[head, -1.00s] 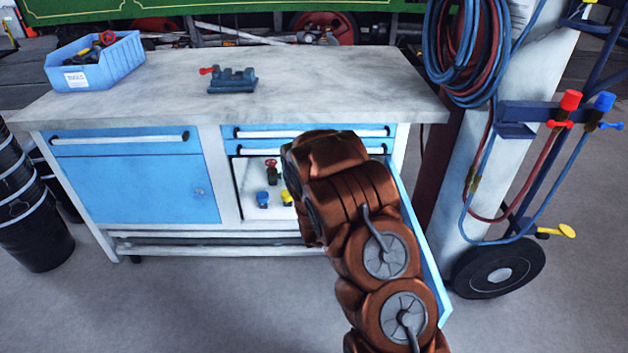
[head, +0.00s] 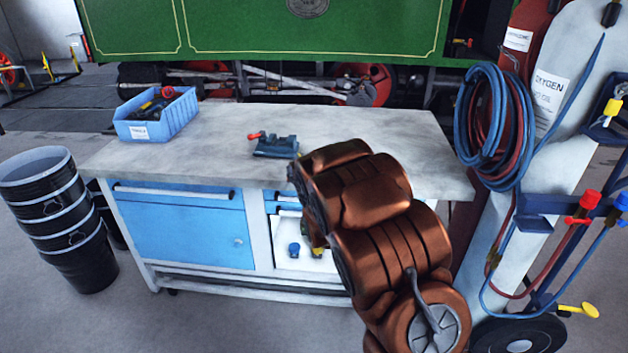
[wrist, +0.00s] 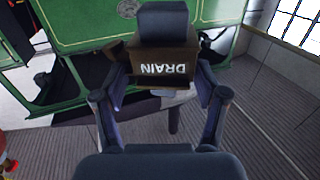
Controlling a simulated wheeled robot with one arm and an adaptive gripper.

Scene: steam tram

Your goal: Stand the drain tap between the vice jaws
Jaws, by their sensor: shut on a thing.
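The drain tap (wrist: 160,66) shows in the wrist view as a brown block with the word DRAIN upside down and a dark rounded part above it. My gripper (wrist: 162,88) is shut on it, one finger at each side. In the head view my copper-coloured arm hides both gripper and tap. The vice (head: 275,147), small and blue-grey with a red handle end, sits on the workbench top, left of my arm. The gap between its jaws is too small to make out.
The grey worktop (head: 350,125) is mostly bare. A blue bin (head: 157,118) of tools stands at its left end. Black buckets (head: 55,215) stand left, gas cylinders with hoses (head: 490,125) right. A blue-capped item (head: 294,250) sits in the open compartment below.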

